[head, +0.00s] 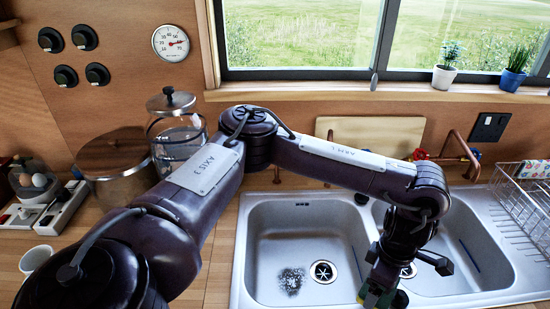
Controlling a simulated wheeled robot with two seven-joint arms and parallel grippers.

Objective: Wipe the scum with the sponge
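The scum (291,280) is a dark, speckled patch on the floor of the left sink basin, left of that basin's drain. My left arm comes in from the left and reaches across the sink. My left gripper (385,290) points down over the divider and the right basin, to the right of the scum and apart from it. A small green and yellowish piece, apparently the sponge (372,297), shows at the gripper's end, partly hidden by it and near the frame's bottom edge. The fingers are hard to make out. My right gripper is not in view.
The steel double sink (243,262) has a raised divider, with red-handled taps (420,154) behind. A wire dish rack (520,205) stands at right. Glass jar (172,135), metal pot (120,172) and white cup (36,258) stand at left. The left basin is otherwise clear.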

